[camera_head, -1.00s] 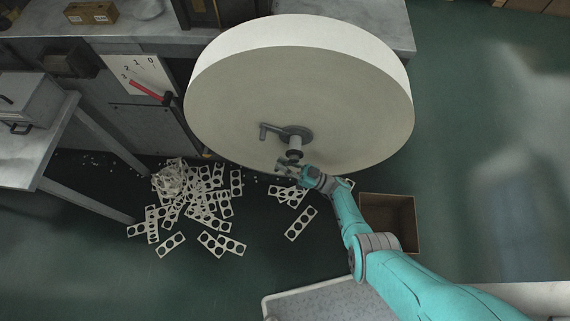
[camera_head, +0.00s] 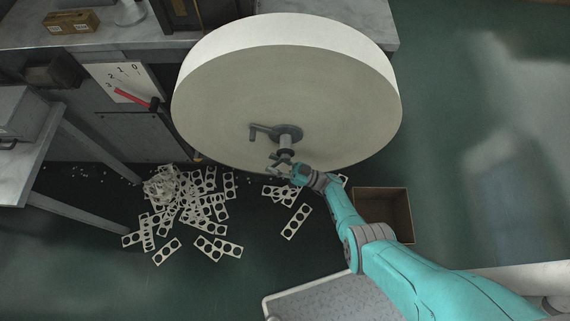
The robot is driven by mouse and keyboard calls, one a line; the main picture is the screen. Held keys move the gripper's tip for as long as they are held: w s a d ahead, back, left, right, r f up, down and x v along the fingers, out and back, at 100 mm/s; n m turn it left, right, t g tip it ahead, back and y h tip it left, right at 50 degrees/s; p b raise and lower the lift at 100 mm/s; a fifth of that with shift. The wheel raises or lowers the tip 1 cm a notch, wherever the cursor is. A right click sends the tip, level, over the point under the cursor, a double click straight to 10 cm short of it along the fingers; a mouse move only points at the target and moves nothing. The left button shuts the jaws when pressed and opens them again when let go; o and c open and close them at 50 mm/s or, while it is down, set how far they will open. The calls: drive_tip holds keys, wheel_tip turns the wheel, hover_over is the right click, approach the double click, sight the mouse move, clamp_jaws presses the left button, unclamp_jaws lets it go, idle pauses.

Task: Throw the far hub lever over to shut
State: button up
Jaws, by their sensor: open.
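A large cream reel (camera_head: 235,100) fills the upper middle of the view. At the centre of its face is a dark grey hub (camera_head: 290,133) with a short hub lever (camera_head: 262,131) that reaches out to the left and ends in a small bent tip. A grey spindle end (camera_head: 285,144) projects from the hub toward me. My gripper (camera_head: 273,163) is open, just below the spindle end and to the lower right of the lever. It appears apart from the lever; whether a finger touches the spindle I cannot tell.
A machine with a dial plate (camera_head: 120,83) and a red lever (camera_head: 131,97) stands at the left. Punched strips (camera_head: 190,205) lie heaped on the floor. An open brown box (camera_head: 384,213) is right of my arm. A metal table (camera_head: 28,165) stands far left.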

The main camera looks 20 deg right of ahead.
drive_tip(key=s+d+f, duration=0.2)
drive_tip(key=s+d, duration=0.6)
drive_tip(key=d, duration=0.6)
drive_tip(key=shift+s+d, duration=0.2)
idle(0.6)
